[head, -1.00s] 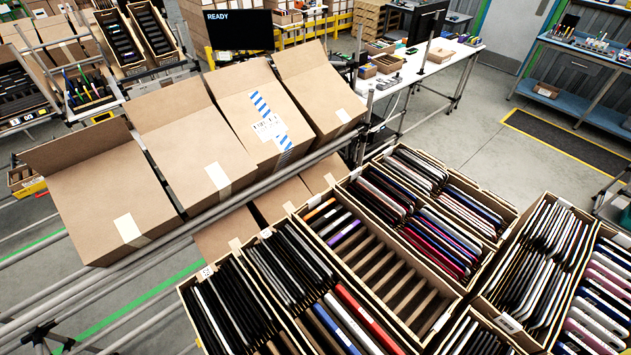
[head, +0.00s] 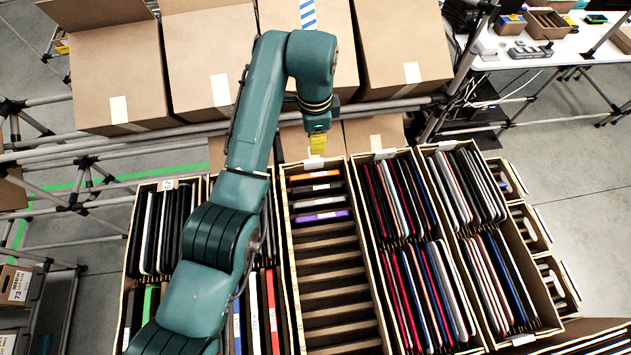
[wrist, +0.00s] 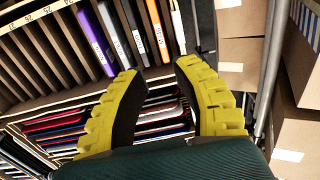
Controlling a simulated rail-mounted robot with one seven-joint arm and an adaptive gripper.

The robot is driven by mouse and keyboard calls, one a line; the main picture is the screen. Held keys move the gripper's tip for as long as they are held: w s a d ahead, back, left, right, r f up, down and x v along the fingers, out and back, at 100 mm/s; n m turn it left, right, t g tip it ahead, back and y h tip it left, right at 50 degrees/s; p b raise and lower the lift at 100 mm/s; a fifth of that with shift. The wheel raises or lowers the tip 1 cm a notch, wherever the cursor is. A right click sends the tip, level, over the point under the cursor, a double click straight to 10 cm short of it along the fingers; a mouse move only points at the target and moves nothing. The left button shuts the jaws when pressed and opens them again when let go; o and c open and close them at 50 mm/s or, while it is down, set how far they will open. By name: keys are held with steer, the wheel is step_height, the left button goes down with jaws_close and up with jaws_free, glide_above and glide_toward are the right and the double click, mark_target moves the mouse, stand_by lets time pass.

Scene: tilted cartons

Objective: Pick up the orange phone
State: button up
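The orange phone (head: 300,177) stands on edge in the rearmost filled slot of a slotted crate (head: 287,250) in the head view. A black, a pale and a purple phone (head: 322,216) follow it toward the front. In the wrist view the orange phone (wrist: 157,32) shows as a narrow orange edge with a label, beyond the fingertips. My gripper (head: 317,144) hangs above the rear end of this crate, just behind the orange phone. In the wrist view my yellow gripper (wrist: 160,74) is open, with nothing between its fingers.
Crates full of phones stand close on both sides, such as the one to the right (head: 410,235). Open tilted cartons (head: 210,65) stand behind on a pipe rack (head: 190,133). The front slots of the slotted crate are empty.

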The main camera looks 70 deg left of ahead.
glide_above(315, 175)
steer(key=f, duration=1.1)
steer(key=shift+s+d, duration=0.1)
steer(key=shift+s, duration=0.15)
steer(key=f, duration=0.5)
steer(key=shift+w+f+p, duration=0.2)
steer(key=shift+f+p, duration=0.15)
steer(key=shift+p, duration=0.05)
jaws_close()
